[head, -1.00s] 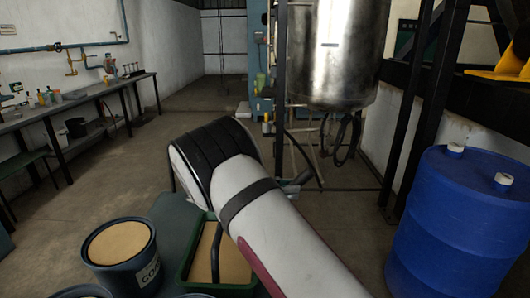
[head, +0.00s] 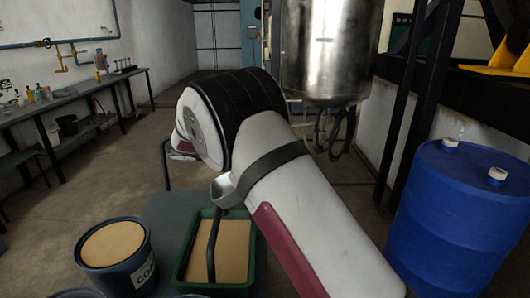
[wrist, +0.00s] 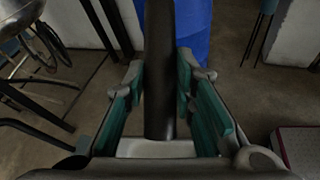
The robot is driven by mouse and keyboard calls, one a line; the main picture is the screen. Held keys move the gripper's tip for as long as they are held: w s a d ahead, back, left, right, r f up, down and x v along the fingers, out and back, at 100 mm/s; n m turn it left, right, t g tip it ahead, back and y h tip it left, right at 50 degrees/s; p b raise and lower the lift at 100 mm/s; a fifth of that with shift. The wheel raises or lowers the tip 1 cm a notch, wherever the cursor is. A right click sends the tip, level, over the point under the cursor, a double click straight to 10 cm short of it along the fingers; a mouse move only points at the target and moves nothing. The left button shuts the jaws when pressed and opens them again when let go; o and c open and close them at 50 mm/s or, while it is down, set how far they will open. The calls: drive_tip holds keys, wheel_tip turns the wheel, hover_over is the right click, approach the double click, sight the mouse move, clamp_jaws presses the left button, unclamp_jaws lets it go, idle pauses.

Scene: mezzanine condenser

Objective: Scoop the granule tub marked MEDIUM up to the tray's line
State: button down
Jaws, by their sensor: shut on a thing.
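My gripper (wrist: 162,74) is shut on a dark upright handle (wrist: 159,100) in the wrist view, between teal finger pads. A pale piece shows below the handle. In the head view my arm hides the gripper; a grey metal scoop cup (head: 226,190) shows at the arm's left edge, above the tray. The green tray (head: 254,270) holds tan granules, with a dark bent bar (head: 211,252) over them. Its line cannot be made out. A tub of granules (head: 113,245) left of it has a label starting "COA". No MEDIUM label is readable.
Another tub's rim (head: 75,294) is cut off at the bottom edge. A blue drum (head: 450,220) stands right, a steel vessel (head: 328,50) hangs at the back, and a bench (head: 75,100) runs along the left wall. Open floor lies between bench and tubs.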

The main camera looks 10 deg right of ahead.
drive_tip(key=d+f+y+p, duration=0.2)
drive_tip(key=d+f+y, duration=0.2)
drive_tip(key=f+y, duration=0.1)
drive_tip(key=shift+f+m, duration=0.3)
idle(0.4)
drive_tip(key=s+d+r+n+t+y+p, duration=0.3)
drive_tip(key=s+r+n+t, duration=0.2)
drive_tip(key=r+n, duration=0.3)
drive_tip(key=s+a+f+n+t+y, duration=0.1)
drive_tip(key=s+a+n+y, duration=0.2)
drive_tip(key=s, duration=0.5)
drive_tip(key=shift+s+n, duration=0.15)
drive_tip(key=shift+n, duration=0.25)
drive_tip(key=shift+a, duration=0.15)
idle(1.4)
